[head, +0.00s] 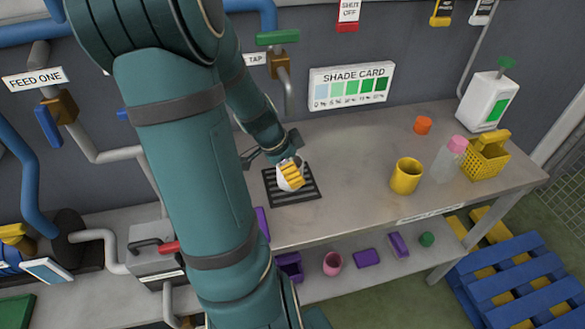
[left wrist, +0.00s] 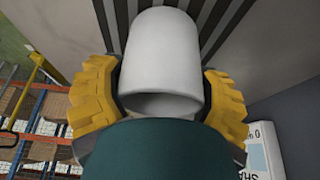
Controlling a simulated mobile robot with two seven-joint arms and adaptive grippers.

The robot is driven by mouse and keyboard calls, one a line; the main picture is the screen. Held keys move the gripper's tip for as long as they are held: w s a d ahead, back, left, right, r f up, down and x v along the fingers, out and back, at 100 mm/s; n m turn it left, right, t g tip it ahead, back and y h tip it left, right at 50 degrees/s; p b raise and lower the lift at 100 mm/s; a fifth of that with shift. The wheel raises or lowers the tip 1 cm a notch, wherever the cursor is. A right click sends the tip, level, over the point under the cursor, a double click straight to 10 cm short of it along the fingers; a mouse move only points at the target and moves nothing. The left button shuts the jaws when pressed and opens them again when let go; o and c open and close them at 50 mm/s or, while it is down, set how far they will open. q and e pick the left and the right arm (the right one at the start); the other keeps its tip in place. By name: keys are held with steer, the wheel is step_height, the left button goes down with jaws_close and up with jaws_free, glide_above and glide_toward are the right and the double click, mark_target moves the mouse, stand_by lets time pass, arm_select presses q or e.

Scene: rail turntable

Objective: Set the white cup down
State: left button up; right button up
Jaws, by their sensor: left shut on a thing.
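The white cup (head: 282,184) is between the yellow fingertips of my left gripper (head: 290,174), over the dark slotted drain grate (head: 306,197) on the grey bench. In the left wrist view, my left gripper (left wrist: 163,88) is shut on the sides of the cup (left wrist: 166,45). The cup's dark opening faces the bottom of that view, and the grate's slots (left wrist: 215,28) show beyond it. I cannot tell whether the cup touches the grate. The fingers hide part of it in the head view. My right gripper is not in view.
A tap (head: 281,68) and its pipe stand behind the grate. To the right on the bench are a yellow cup (head: 406,176), a clear bottle (head: 446,163), a yellow basket (head: 484,160), an orange thing (head: 423,125) and a white jug (head: 488,100). Bench right of the grate is clear.

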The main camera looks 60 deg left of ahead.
arm_select(q)
steer(key=o, duration=1)
steer(key=shift+o, duration=0.2)
steer(key=shift+r, duration=0.15)
steer(key=s+r, duration=0.2)
steer(key=shift+s+a+r+p, duration=0.15)
steer(key=shift+a+r+p, duration=0.2)
steer(key=shift+r, duration=0.05)
steer(key=s+a, duration=0.1)
steer(key=s, duration=0.2)
steer(key=s+a, duration=0.1)
steer(key=s, duration=0.3)
steer(key=s+a, duration=0.1)
steer(key=s, duration=0.2)
steer(key=shift+s+f+b, duration=0.1)
steer(key=shift+s+b, duration=0.1)
steer(key=shift+b, duration=0.1)
